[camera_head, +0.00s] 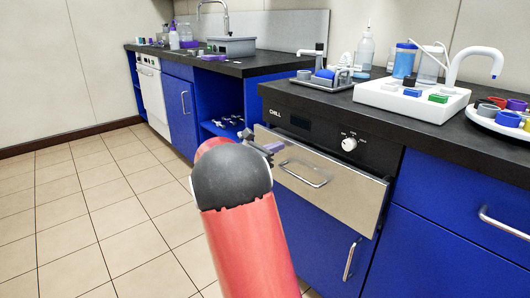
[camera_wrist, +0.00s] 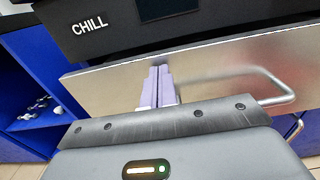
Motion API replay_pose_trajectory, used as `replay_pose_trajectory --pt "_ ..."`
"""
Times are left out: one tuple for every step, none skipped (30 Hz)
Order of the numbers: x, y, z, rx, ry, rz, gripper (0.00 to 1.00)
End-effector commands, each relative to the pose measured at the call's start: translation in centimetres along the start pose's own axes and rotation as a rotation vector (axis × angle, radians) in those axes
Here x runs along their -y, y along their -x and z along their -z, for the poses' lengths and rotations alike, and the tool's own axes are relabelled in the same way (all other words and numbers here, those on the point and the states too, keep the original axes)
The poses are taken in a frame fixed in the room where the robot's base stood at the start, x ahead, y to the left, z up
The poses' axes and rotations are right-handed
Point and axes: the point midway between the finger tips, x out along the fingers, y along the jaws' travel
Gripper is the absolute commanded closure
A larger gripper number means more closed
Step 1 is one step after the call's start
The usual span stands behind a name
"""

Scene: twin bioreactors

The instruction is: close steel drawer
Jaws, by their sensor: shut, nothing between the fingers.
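The steel drawer (camera_head: 340,190) sits under the black CHILL panel (camera_head: 310,128) and stands a little out from it. Its front has a bar handle (camera_head: 305,174), which also shows at the right in the wrist view (camera_wrist: 270,80). My gripper (camera_head: 272,148) is at the left part of the drawer front, left of the handle. In the wrist view its two pale fingers (camera_wrist: 157,72) are together, with nothing between them, pointing at the steel front (camera_wrist: 110,88). I cannot tell whether the tips touch it. My arm hides the drawer's lower left in the head view.
Blue cabinets with bar handles flank the drawer and lie below it. The black countertop (camera_head: 290,92) above carries a white rack (camera_head: 412,98), a bottle (camera_head: 366,50) and a tray of coloured pieces. An open blue shelf (camera_head: 222,105) is at left. The tiled floor (camera_head: 90,220) at left is clear.

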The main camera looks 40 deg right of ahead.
Motion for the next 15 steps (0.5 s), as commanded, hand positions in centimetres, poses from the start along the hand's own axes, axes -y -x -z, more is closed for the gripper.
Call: replay_pose_trajectory --pt "0.0 -0.27 0.02 0.0 0.0 0.0 1.0" --pt "0.0 -0.37 0.02 0.0 0.0 0.0 1.0" --pt "0.0 -0.47 0.02 0.0 0.0 0.0 1.0" --pt "-0.01 -0.51 0.01 0.0 0.0 0.0 1.0" --pt "-0.01 -0.54 0.01 -0.001 0.0 0.0 1.0" --pt "-0.01 -0.54 0.01 -0.001 0.0 -0.001 1.0" --pt "-0.01 -0.54 0.01 -0.001 0.0 -0.001 1.0" --pt "-0.01 -0.53 0.0 -0.001 0.0 -0.001 1.0" --pt "-0.02 -0.52 0.0 -0.001 0.0 -0.001 1.0" --pt "-0.02 -0.52 0.0 0.0 0.0 -0.001 1.0" --pt "-0.02 -0.51 0.0 0.0 0.0 -0.001 1.0" --pt "-0.02 -0.51 0.0 0.0 -0.001 -0.001 1.0" --pt "-0.01 -0.56 -0.01 0.0 -0.001 -0.001 1.0" --pt "-0.01 -0.67 -0.02 0.0 -0.001 0.0 1.0" --pt "-0.01 -0.95 -0.05 0.0 -0.001 0.0 1.0"
